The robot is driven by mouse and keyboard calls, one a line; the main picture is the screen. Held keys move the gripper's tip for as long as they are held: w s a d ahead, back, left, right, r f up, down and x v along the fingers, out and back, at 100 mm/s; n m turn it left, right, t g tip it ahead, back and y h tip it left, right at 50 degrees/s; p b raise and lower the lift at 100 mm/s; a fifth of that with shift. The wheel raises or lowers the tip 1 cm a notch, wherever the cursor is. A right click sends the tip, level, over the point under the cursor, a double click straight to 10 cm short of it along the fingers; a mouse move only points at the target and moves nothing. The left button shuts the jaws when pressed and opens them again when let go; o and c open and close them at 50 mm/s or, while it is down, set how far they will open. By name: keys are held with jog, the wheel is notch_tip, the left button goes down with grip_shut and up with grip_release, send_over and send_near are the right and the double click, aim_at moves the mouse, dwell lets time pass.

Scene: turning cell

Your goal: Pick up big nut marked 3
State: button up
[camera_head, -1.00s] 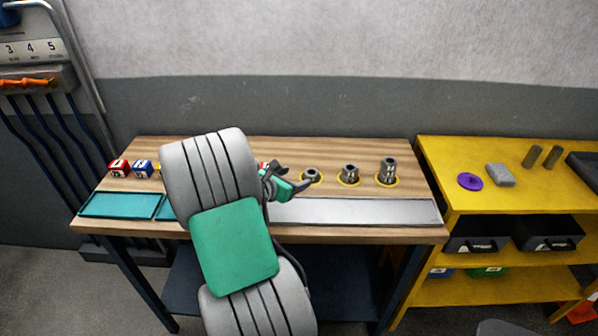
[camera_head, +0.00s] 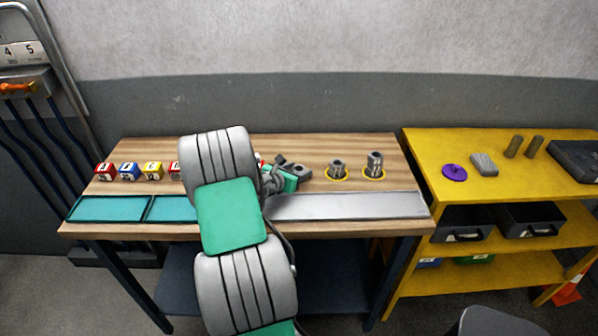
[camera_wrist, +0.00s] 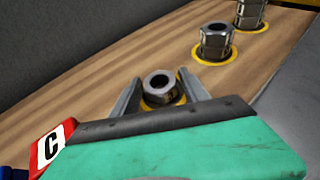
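A short grey hex nut (camera_wrist: 161,86) with a round hole sits in a yellow ring on the wooden bench, seen in the wrist view. My gripper (camera_wrist: 161,92) is open, with one finger on each side of this nut and small gaps showing. In the head view my gripper (camera_head: 293,167) is at the bench, and the nut there is mostly hidden. A taller nut piece (camera_head: 338,168) and the tallest one (camera_head: 375,163) stand to the right in their own yellow rings; both also show in the wrist view (camera_wrist: 214,42) (camera_wrist: 250,12). I can read no number on any of them.
Teal trays (camera_head: 110,209) and a bare metal strip (camera_head: 350,206) line the front edge. A yellow shelf (camera_head: 420,160) stands right.

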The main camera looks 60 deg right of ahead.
grip_shut()
dwell(0.3)
jog(key=shift+r, duration=0.15)
